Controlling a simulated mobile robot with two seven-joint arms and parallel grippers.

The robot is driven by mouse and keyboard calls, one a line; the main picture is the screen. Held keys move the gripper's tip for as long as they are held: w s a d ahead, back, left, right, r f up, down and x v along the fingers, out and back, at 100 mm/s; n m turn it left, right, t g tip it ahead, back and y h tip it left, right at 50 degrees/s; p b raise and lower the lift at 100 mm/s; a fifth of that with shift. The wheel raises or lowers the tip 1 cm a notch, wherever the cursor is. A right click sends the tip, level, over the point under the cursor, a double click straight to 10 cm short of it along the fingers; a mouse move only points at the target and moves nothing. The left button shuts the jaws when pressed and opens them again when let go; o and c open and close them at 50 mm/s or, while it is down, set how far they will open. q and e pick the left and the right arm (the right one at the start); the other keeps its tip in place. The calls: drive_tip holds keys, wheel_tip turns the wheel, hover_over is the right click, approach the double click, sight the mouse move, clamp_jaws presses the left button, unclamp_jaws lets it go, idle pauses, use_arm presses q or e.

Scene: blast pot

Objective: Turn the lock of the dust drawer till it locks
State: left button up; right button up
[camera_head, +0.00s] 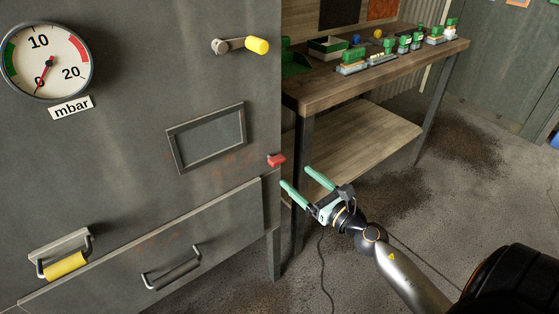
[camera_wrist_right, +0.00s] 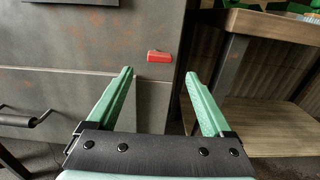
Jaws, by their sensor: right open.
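The dust drawer (camera_head: 215,233) is at the bottom of the grey cabinet, with a dark bar handle (camera_head: 172,268) on its front. A small red lock (camera_head: 276,160) sits on the cabinet near its right edge, above the drawer's upper right corner. In the right wrist view the red lock (camera_wrist_right: 159,57) lies roughly level, ahead of and between the fingertips. My right gripper (camera_head: 302,178) is open and empty, a short way to the right of the lock and apart from it. Its green fingers also show in the right wrist view (camera_wrist_right: 157,78). My left gripper is not in view.
A wooden workbench (camera_head: 385,73) with green-topped items stands right of the cabinet, with a lower shelf (camera_head: 355,140). A yellow-knobbed crank (camera_head: 240,46), a yellow handle (camera_head: 65,265) and a pressure gauge (camera_head: 45,60) are on the cabinet. A cable lies on the floor.

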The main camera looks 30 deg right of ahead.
sight(280, 163)
drive_tip(key=w, duration=0.8)
drive_tip(key=shift+w+a+p, duration=0.3)
drive_tip(key=shift+w+a, duration=0.1)
drive_tip(key=shift+c, duration=0.2)
clamp_jaws()
